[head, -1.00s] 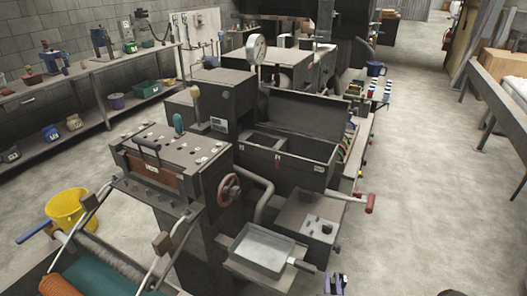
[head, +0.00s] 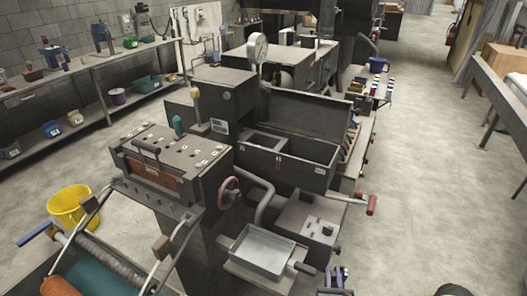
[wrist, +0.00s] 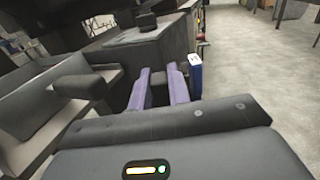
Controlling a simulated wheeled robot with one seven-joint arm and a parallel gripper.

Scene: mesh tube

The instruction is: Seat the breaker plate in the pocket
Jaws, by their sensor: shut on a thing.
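I cannot pick out the breaker plate or the pocket with certainty in either view.
A shallow grey tray (head: 264,253) stands on the machine. A red-gripped lever (head: 371,205) juts from its right side. An open dark box (head: 290,165) lies behind. A blue object (wrist: 195,75) stands right of my fingers.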

